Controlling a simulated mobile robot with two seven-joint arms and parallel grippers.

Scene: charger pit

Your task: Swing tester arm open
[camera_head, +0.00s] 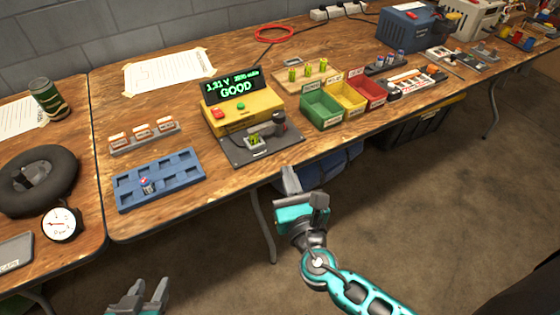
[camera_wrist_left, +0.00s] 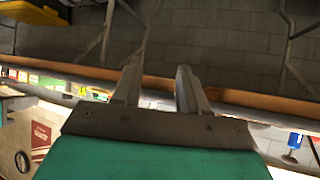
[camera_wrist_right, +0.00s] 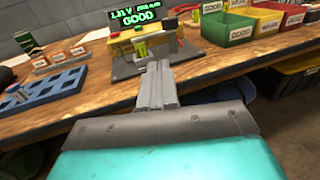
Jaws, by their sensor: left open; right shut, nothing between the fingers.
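The yellow tester (camera_head: 240,112) stands near the table's front edge; its green display (camera_head: 233,87) reads GOOD. On its dark base plate (camera_head: 235,155) a green cell (camera_head: 254,141) sits in a grey cradle. The tester arm (camera_head: 279,123), with a dark upright end, is beside the cradle on the right. It also shows in the right wrist view (camera_wrist_right: 171,28). My right gripper (camera_head: 291,180) is shut and empty, in front of and below the tester, apart from it. My left gripper (camera_head: 149,287) is open and empty, low in front of the table.
A blue tray (camera_head: 128,191) with one cell lies left of the tester, behind it a rack of labelled cells (camera_head: 144,137). Green (camera_head: 321,109), yellow (camera_head: 347,96) and red bins stand close on the right. The floor before the table is clear.

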